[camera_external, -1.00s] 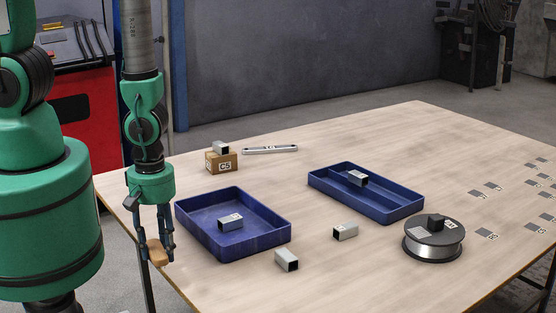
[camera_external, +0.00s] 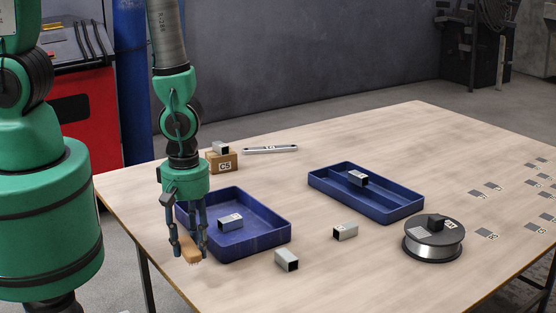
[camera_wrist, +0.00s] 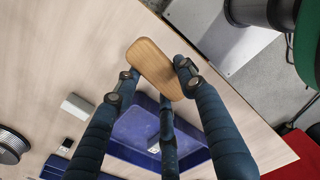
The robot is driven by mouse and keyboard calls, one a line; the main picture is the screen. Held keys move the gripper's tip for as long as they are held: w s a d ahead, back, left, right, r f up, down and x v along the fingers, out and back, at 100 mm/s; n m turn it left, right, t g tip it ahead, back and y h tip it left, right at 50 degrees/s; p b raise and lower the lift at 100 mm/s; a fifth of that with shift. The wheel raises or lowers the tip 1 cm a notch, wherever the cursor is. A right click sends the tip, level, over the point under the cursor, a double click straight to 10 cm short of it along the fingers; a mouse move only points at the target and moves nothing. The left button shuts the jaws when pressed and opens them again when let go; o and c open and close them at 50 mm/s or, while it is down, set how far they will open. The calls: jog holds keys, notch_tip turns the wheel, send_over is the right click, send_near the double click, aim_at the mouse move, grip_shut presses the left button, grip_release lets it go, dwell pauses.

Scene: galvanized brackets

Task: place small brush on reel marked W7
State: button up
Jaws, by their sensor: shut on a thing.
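The small brush (camera_external: 190,249) has a wooden back and pale bristles. My gripper (camera_external: 188,243) is shut on it and holds it above the table, in front of the left blue tray. In the wrist view the brush's wooden back (camera_wrist: 154,68) sits between the fingers of my gripper (camera_wrist: 152,88). The reel (camera_external: 433,245) is a dark-topped spool with silver windings at the right of the table. Part of the reel also shows at the left edge of the wrist view (camera_wrist: 12,143).
The left blue tray (camera_external: 265,244) holds a metal bracket (camera_external: 231,222). A divided blue tray (camera_external: 395,217) holds another (camera_external: 357,178). Two brackets (camera_external: 287,260) (camera_external: 345,232) lie between my gripper and the reel. A box marked C5 (camera_external: 221,162) stands behind.

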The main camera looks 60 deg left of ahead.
jog(key=shift+n, duration=0.5)
jog(key=w+d, duration=0.3)
jog(key=w, duration=0.3)
jog(key=w+d+r, duration=0.1)
jog(key=w+d, duration=0.2)
jog(key=w, duration=0.4)
jog(key=w+d+r, duration=0.1)
jog(key=w+d, duration=0.1)
jog(key=w, duration=0.5)
jog(key=shift+d+r, duration=0.25)
jog(key=shift+d, duration=0.15)
jog(key=w+d+r, duration=0.1)
jog(key=w+d, duration=0.1)
jog(key=w, duration=0.5)
jog(key=w+d+r, duration=0.1)
jog(key=w+d, duration=0.1)
jog(key=w, duration=0.5)
jog(key=shift+w+r+n, duration=0.2)
jog(key=shift+w+n, duration=0.1)
jog(key=shift+w, duration=0.1)
jog(key=b, duration=0.2)
send_over(411, 229)
jog(key=shift+f, duration=0.75)
jog(key=shift+f+b, duration=0.5)
jog(key=shift+f, duration=1.25)
jog(key=shift+f, duration=0.1)
jog(key=o, duration=1.2)
jog(key=shift+c, duration=0.2)
